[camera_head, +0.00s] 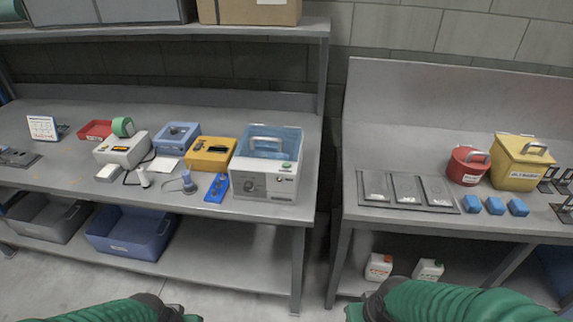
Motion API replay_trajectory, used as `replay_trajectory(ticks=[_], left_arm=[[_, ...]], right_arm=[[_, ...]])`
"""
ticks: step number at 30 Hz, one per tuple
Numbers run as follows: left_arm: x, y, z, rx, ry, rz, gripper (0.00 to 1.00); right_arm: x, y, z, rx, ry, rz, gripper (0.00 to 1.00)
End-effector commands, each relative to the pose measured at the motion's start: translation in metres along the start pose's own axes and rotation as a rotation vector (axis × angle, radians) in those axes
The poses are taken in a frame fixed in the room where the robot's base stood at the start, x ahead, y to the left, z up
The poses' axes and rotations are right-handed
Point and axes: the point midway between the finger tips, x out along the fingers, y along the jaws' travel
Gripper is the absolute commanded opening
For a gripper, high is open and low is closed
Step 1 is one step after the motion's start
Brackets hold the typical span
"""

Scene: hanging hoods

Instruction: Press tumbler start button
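The tumbler appears to be the light grey box (265,184) with a clear bluish lid (268,140) at the right end of the left bench. A small green spot, possibly the start button (287,166), is on its upper front right. A round dark dial (249,185) is on its front face. My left gripper (188,318) is at the bottom edge, below and left of the tumbler. My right gripper (352,313) is at the bottom edge, below and right of it. Both are well apart from the tumbler and mostly cut off, so their finger opening cannot be seen.
Left of the tumbler are a yellow box (210,154), a blue device (217,187) and a white device (122,150). A gap separates the right bench, which holds a red container (467,166) and a yellow bin (519,162). An upper shelf (170,31) overhangs the left bench.

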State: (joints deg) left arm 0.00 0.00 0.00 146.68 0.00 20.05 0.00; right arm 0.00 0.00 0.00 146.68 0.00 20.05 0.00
Motion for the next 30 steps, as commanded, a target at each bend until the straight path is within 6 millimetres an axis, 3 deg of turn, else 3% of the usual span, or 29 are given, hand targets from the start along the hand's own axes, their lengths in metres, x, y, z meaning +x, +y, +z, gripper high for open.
replay_trajectory(ticks=[1, 9, 30], left_arm=[[0.0000, 0.0000, 0.0000, 0.000, 0.000, 0.000, 0.00], [0.0000, 0.0000, 0.0000, 0.000, 0.000, 0.000, 0.00], [0.0000, 0.0000, 0.0000, 0.000, 0.000, 0.000, 0.00]], right_arm=[[0.0000, 0.0000, 0.0000, 0.000, 0.000, 0.000, 0.33], [0.0000, 0.0000, 0.0000, 0.000, 0.000, 0.000, 0.00], [0.0000, 0.0000, 0.0000, 0.000, 0.000, 0.000, 0.00]])
